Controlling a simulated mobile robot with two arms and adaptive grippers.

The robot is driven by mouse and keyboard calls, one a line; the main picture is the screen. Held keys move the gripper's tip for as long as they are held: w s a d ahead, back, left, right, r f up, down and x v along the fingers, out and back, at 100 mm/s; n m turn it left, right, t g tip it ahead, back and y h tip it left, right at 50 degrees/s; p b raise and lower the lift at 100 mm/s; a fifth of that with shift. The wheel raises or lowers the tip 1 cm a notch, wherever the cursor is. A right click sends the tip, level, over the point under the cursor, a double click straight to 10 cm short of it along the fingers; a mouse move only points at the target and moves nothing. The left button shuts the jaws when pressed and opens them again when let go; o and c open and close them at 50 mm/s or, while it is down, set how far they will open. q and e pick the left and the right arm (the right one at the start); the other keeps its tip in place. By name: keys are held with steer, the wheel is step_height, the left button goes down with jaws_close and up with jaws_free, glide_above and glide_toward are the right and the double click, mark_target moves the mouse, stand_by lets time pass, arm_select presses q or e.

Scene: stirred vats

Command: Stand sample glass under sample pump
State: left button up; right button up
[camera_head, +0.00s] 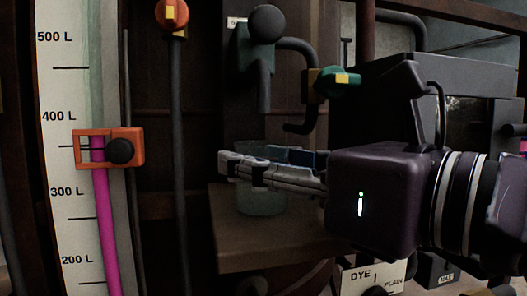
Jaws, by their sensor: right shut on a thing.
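My right gripper (268,163) comes in from the right and is shut on a clear, faintly greenish sample glass (258,203). The fingers cross the glass near its upper part. The glass looks upright, just over a small brown shelf (250,246); whether its base touches the shelf is hard to tell. Above it is what looks like the sample pump (265,25), with a black ball-shaped knob, a partly covered label and dark pipes. One pipe end (264,100) hangs above the glass, with a gap between. My left gripper is not in view.
A green valve handle (337,84) and a curved dark pipe (300,125) are close above my right gripper. At left stands a litre scale (68,180) with an orange slider (108,148) and magenta column. A DYE label (372,278) is below.

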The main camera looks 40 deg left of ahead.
steer(key=shift+d, duration=0.2)
steer(key=shift+f, duration=0.15)
steer(key=o, duration=1.4)
steer(key=shift+a, duration=0.2)
steer(key=shift+d, duration=0.1)
